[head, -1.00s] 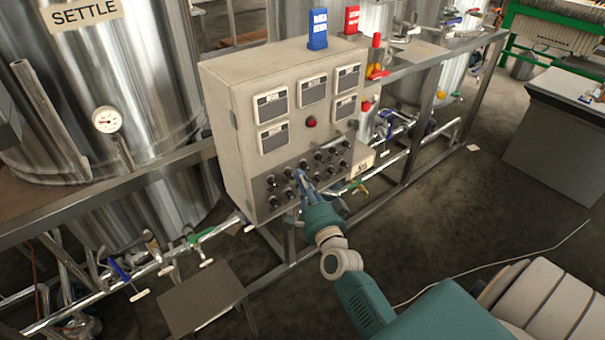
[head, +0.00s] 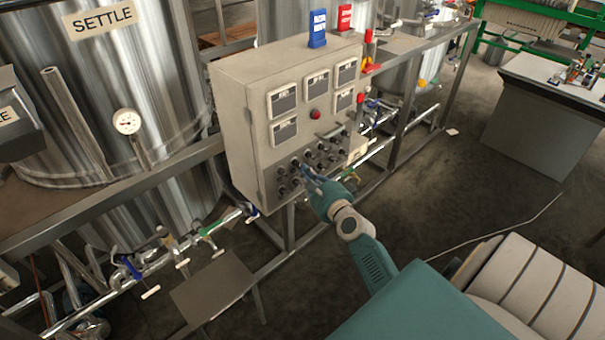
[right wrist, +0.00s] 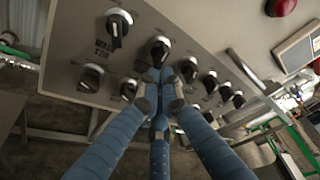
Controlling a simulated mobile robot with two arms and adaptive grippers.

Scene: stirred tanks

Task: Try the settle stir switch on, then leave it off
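The grey control cabinet (head: 235,130) stands in the middle of the head view with rows of black rotary switches (head: 283,190) low on its front. My right gripper (head: 309,176) is at the left part of these rows. In the right wrist view its blue fingers (right wrist: 160,88) come close together just below one black switch (right wrist: 159,50). I cannot tell if they grip it or only sit in front. My left gripper is out of view.
A tank with a SETTLE sign (head: 103,18) stands left of the cabinet. Meters and a red button (head: 315,114) are above the switches. A metal frame rail (head: 110,190), pipes and valves run below. A low plate (head: 212,287) is at front left.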

